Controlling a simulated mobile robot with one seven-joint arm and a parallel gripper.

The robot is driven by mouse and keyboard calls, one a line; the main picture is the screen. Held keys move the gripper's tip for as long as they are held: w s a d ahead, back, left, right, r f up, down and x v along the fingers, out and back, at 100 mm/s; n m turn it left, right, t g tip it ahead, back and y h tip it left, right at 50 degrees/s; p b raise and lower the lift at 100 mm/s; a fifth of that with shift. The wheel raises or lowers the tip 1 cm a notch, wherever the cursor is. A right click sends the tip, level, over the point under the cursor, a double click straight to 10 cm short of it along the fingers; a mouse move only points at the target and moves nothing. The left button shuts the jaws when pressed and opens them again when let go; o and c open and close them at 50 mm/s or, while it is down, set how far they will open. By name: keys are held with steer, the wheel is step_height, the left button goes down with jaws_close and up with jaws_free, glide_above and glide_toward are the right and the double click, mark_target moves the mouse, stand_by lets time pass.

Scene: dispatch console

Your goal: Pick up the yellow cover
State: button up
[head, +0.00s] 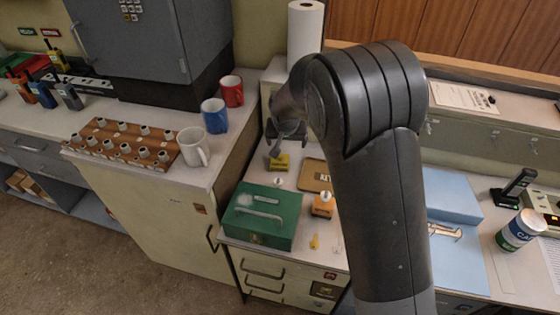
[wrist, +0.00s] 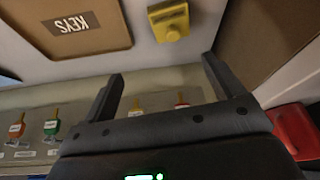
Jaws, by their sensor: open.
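The yellow cover (wrist: 168,18) is a small block-like piece with a rounded knob. It sits on the pale counter beside the brown tray marked KEYS (wrist: 70,25). In the head view the yellow cover (head: 279,163) shows just below my gripper (head: 287,138), at the back of the counter. My gripper (wrist: 162,70) is open and empty in the wrist view. The cover lies beyond its fingertips, apart from them and near the top of the picture. My arm hides part of the counter in the head view.
A green metal box (head: 262,215) and an orange block (head: 322,206) stand in front of the cover. A paper roll (head: 304,32) stands behind. Mugs, including a white one (head: 193,147), stand to the left. Several coloured key tags (wrist: 50,128) line a panel.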

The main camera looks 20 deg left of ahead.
step_height(320, 180, down, 2)
steer(key=a, duration=0.2)
glide_above(280, 159)
steer(key=s, duration=0.1)
step_height(280, 159, down, 6)
steer(key=shift+s+d+r, duration=0.15)
steer(key=x, duration=0.4)
steer(key=shift+s, duration=0.4)
steer(key=shift+x, duration=0.8)
steer(key=c, duration=1.1)
